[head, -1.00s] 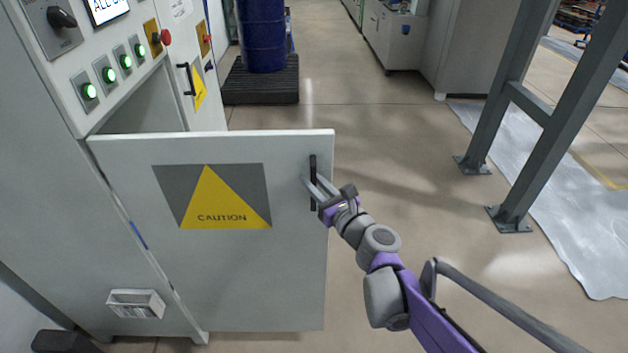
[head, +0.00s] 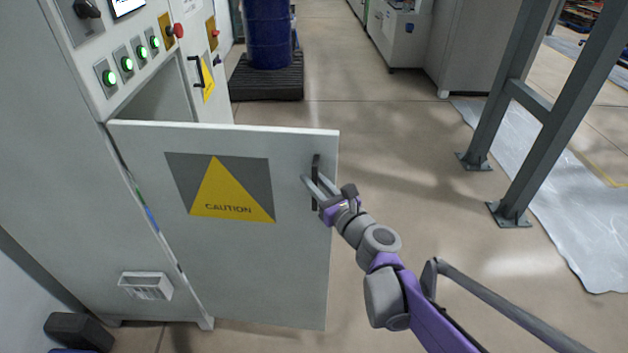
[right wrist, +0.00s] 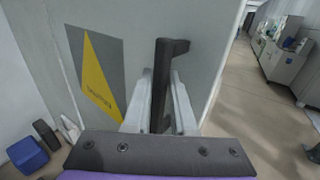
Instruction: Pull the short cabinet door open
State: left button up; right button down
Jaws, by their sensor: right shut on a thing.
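The short cabinet door (head: 255,270) is light grey with a yellow caution triangle and stands swung out from the cabinet (head: 60,170), leaving an opening behind its top edge. Its black vertical handle (head: 316,170) is near the free edge on the right. My right gripper (head: 314,188) is shut on this handle. In the right wrist view the two fingers (right wrist: 159,100) lie on either side of the handle (right wrist: 163,75). My left gripper is not in view.
A taller door (head: 212,75) with its own handle and caution sign is behind. A blue barrel (head: 268,35) stands on a black pallet (head: 265,82). Grey steel posts (head: 540,120) rise at the right. The floor (head: 400,150) between door and posts is clear.

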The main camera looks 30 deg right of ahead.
jog(key=c, duration=0.8)
grip_release()
jog(key=shift+s+d, duration=0.1)
jog(key=shift+c, duration=0.2)
jog(key=shift+s, duration=0.1)
jog(key=s, duration=1)
jog(key=shift+s, duration=0.35)
